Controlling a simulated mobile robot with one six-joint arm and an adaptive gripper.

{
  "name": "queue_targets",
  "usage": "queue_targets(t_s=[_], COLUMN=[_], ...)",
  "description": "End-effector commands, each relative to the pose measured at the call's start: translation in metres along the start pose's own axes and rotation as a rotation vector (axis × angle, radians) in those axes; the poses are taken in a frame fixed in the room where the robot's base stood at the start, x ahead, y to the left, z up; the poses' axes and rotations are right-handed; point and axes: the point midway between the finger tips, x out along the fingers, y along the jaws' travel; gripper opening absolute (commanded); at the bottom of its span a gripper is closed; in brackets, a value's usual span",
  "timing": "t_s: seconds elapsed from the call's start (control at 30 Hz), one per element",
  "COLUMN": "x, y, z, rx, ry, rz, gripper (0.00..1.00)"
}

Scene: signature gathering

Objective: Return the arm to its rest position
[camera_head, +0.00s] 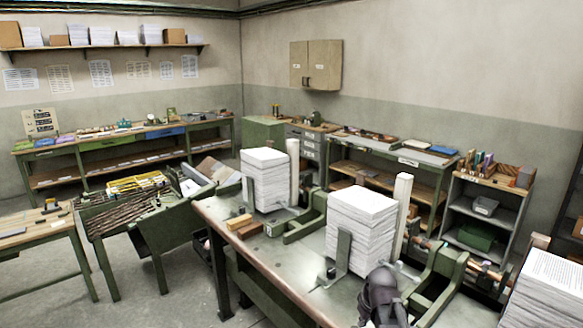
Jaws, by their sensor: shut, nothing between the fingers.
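My gripper (382,290) shows dark at the bottom centre, in front of the nearer paper stack. It is shut, with nothing seen in it. The nearer tall stack of white paper (360,235) stands upright on the workbench (262,262), in a green metal holder with a pale upright post (402,212). My gripper overlaps the lower right of this stack in the picture; I cannot tell whether they touch. A second paper stack (265,182) stands farther back on the same bench. Most of my arm is out of view.
A printed paper stack (545,295) stands at the lower right edge. Wooden blocks (240,222) lie on the bench's left side. A green cart (160,225) and a wooden table (40,232) stand left. Shelving (490,210) stands behind at right. Floor is clear at lower left.

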Motion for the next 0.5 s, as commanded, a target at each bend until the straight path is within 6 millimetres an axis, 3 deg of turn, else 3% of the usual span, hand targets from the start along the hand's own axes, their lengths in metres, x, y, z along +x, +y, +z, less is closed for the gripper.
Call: queue_targets(t_s=[0.03,0.2,0.5], x=[0.004,0.008,0.008], y=[-0.015,-0.046,-0.067], z=[0.017,0.053,0.080], rx=[0.043,0.207,0.347], ry=[-0.032,-0.135,-0.215], rz=[0.000,0.018,0.054], gripper=[0.00,0.00,0.00])
